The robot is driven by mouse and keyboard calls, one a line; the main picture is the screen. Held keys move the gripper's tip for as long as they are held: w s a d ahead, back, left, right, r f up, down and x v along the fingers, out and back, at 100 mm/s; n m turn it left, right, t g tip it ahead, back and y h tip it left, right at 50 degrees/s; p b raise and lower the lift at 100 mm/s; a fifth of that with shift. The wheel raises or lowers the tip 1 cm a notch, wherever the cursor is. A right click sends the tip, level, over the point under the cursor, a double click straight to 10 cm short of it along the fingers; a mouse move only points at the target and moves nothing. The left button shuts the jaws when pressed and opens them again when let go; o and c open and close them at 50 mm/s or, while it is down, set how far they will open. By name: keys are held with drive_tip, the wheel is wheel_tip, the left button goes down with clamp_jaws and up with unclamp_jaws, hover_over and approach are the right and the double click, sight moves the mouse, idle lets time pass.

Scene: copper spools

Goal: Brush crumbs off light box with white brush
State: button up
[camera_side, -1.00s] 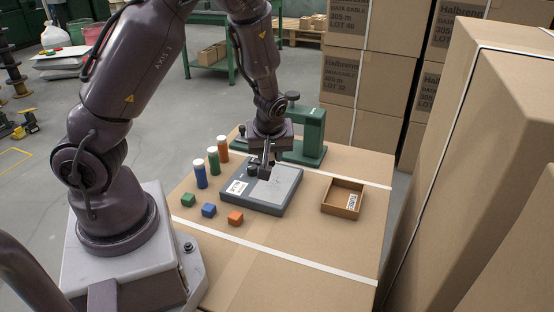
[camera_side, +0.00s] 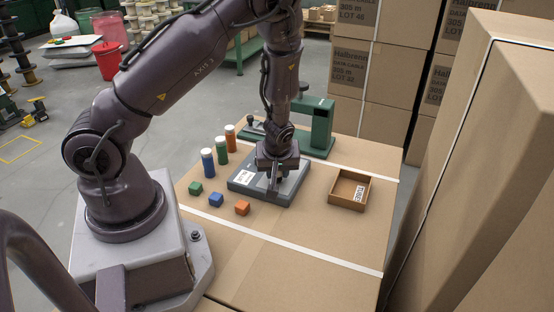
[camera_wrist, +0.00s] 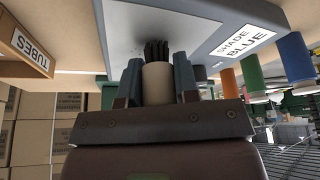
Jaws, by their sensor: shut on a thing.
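The light box (camera_side: 298,181) is a flat grey slab lying on the cardboard-topped work surface. Its top also fills the upper middle of the wrist view (camera_wrist: 205,22), with a label reading SHADE BLUE. My gripper (camera_side: 274,188) is over the middle of the box, pointing down. In the wrist view my gripper (camera_wrist: 158,78) is shut on the pale cylindrical handle of the brush (camera_wrist: 157,86), whose black bristles face the box top. The bristles look at or very close to the surface; contact is unclear. Dark specks beside the bristles may be crumbs, too small to tell.
An open brown tray (camera_side: 336,201) labelled TUBES stands to the right. White-capped blue (camera_side: 208,163), green (camera_side: 221,152) and orange (camera_side: 231,139) tubes stand at the left. Green (camera_side: 195,188), blue (camera_side: 216,199) and orange (camera_side: 242,208) cubes lie in front. A green stand (camera_side: 320,128) is behind.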

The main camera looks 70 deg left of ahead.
drive_tip(key=shift+w+a+f, duration=0.2)
drive_tip(key=shift+w+a, duration=2.5)
drive_tip(key=shift+s+d, duration=2.75)
drive_tip(key=shift+d, duration=0.05)
drive_tip(key=shift+a+r, duration=0.1)
drive_tip(key=shift+r, duration=4.05)
drive_tip(key=shift+f, duration=0.15)
drive_tip(key=shift+f, duration=2.9)
drive_tip(key=shift+f, duration=1.1)
drive_tip(key=shift+w, duration=0.1)
